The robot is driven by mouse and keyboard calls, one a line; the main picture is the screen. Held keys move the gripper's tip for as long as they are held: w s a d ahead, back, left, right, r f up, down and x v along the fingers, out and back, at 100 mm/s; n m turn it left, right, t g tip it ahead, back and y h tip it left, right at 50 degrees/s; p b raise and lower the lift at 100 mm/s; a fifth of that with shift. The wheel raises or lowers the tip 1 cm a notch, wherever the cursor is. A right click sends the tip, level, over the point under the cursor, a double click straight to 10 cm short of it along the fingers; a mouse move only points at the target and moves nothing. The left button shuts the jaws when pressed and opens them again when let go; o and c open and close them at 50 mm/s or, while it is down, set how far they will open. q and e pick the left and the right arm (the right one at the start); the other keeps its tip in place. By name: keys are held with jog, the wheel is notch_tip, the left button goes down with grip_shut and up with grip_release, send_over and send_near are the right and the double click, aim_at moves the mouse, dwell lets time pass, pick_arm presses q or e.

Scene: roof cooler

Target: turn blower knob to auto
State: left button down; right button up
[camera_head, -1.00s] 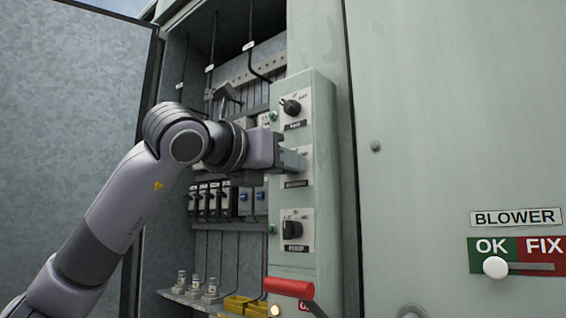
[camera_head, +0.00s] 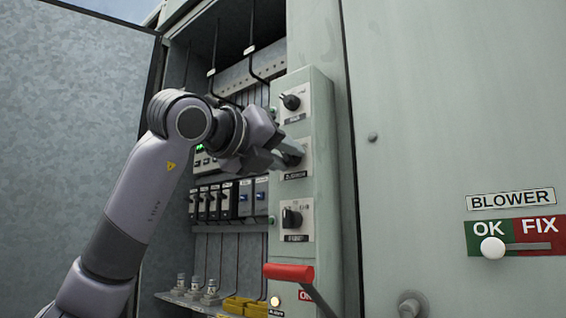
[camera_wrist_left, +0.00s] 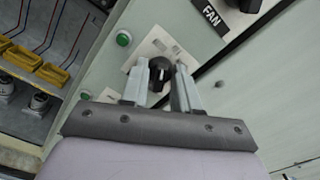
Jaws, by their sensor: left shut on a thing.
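My left gripper (camera_head: 291,156) reaches in from the left to the middle plate of the grey-green switch column (camera_head: 318,120). It is shut on a black knob, mostly hidden by the fingers in the head view. In the left wrist view the black knob (camera_wrist_left: 160,72) sits between the two fingers (camera_wrist_left: 162,80) on a pale plate. The label under this plate (camera_head: 296,175) is too small to read surely. Another black knob (camera_head: 291,102) is above and a third black knob (camera_head: 291,219) below. My right gripper is not in view.
The open cabinet holds breakers (camera_head: 228,200) and cables beside the column. A red-handled lever (camera_head: 289,272) sticks out below. At the right, a BLOWER label (camera_head: 511,199) is above an OK/FIX slider (camera_head: 493,248), its white button on OK. A grey door (camera_head: 70,150) stands open at left.

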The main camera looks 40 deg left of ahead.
pick_arm(q)
jog(key=shift+n, duration=0.7)
jog(key=shift+n+b, duration=0.4)
jog(key=shift+n, duration=0.1)
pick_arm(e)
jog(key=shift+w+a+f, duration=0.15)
pick_arm(q)
jog(key=c, duration=0.8)
grip_release()
jog(key=shift+c, duration=0.2)
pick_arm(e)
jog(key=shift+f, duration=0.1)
pick_arm(q)
jog(key=s+b, duration=0.1)
jog(key=s, duration=0.6)
jog(key=shift+s+a+b, duration=0.15)
jog(key=shift+a+b, duration=0.15)
jog(key=shift+b, duration=0.05)
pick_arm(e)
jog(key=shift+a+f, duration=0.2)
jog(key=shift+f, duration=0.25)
